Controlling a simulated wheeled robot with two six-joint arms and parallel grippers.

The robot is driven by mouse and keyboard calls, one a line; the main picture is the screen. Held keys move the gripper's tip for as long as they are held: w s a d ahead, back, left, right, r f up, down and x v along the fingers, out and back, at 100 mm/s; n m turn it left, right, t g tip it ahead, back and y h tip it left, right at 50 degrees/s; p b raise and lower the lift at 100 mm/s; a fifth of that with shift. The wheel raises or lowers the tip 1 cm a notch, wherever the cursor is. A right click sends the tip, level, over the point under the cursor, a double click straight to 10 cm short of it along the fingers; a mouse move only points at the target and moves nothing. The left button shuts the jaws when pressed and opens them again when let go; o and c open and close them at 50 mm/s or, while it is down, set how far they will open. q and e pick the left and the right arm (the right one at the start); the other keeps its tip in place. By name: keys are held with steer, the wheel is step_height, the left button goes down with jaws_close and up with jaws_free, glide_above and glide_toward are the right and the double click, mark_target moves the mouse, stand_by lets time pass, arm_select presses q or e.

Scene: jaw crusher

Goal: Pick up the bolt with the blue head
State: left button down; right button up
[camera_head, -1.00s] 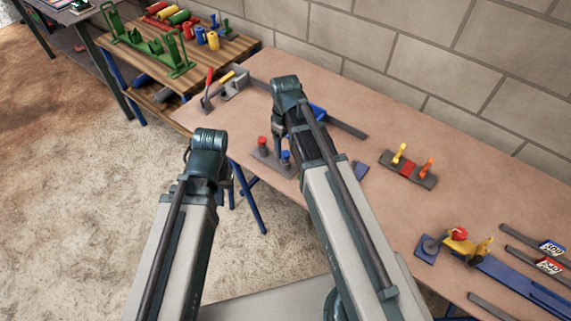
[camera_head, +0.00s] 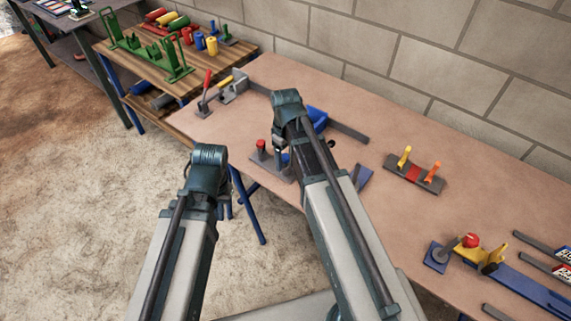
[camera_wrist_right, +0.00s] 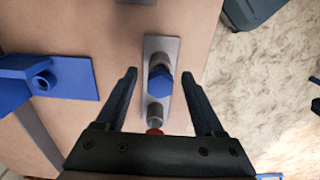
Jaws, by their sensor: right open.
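The bolt with the blue head (camera_wrist_right: 161,82) stands on a grey plate (camera_wrist_right: 161,47) in the right wrist view. In the head view the blue head (camera_head: 285,159) is partly hidden by my right arm. A red-headed bolt (camera_head: 261,145) stands on the same plate; it also shows in the wrist view (camera_wrist_right: 154,130), beside the gripper's base. My right gripper (camera_wrist_right: 161,80) is open, its fingers on either side of the blue head in the picture. I cannot tell its height above the bolt. My left gripper (camera_head: 208,160) is left of the bench, its fingers hidden.
A blue bracket (camera_wrist_right: 60,78) lies left of the plate in the wrist view. On the bench (camera_head: 365,225) are a plate with yellow and orange pegs (camera_head: 415,174) and a blue tool with a red knob (camera_head: 470,240). A brick wall (camera_head: 410,60) stands behind.

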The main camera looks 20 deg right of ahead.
jaws_close()
steer(key=shift+r, duration=0.15)
stand_by(0.4)
step_height(320, 180, up, 10)
steer(key=p, duration=1)
